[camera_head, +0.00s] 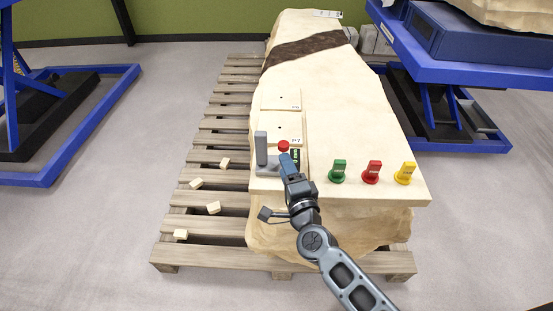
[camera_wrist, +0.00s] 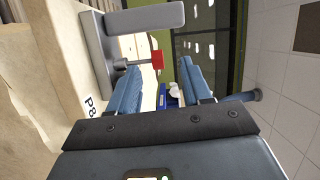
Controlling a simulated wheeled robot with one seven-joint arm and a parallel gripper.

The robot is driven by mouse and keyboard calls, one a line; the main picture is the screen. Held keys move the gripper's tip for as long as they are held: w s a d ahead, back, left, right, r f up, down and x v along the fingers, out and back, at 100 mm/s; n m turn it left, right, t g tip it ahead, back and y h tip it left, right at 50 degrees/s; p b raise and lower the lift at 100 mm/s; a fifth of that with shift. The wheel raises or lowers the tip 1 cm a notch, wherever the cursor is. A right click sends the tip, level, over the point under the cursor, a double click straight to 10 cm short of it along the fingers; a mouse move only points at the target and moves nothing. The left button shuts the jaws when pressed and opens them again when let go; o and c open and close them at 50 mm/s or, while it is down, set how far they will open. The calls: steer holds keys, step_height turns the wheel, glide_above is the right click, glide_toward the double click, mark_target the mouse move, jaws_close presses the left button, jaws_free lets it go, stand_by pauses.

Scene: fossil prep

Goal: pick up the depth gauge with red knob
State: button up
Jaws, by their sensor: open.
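The depth gauge (camera_head: 261,150) has a grey base and upright post, with a red knob (camera_head: 284,146) beside the post. It stands on the near left part of the pale fossil block. In the wrist view the grey gauge (camera_wrist: 98,48) is at upper left, and its red knob (camera_wrist: 157,60) shows in line with the gap between my fingers. My gripper (camera_head: 287,163) is right beside the gauge, just in front of the knob. In the wrist view my gripper (camera_wrist: 160,70) has its blue fingers apart with nothing held. I cannot tell whether a finger touches the gauge.
Green (camera_head: 338,171), red (camera_head: 371,172) and yellow (camera_head: 405,173) tagged pieces stand to the right on the block. Pale plates (camera_head: 281,98) lie behind the gauge. A wooden pallet (camera_head: 190,222) with loose chips is at left. A blue lift table (camera_head: 460,70) is at back right.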

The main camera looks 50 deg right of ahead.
mark_target(279, 149)
steer(key=w+d+m, duration=0.1)
steer(key=w+d, duration=0.1)
steer(key=w, duration=0.1)
steer(key=shift+d, duration=0.25)
steer(key=x, duration=0.5)
steer(key=shift+w+d+f, duration=0.2)
steer(key=shift+w+f, duration=0.05)
steer(key=shift+f, duration=0.1)
jaws_close()
stand_by(0.9)
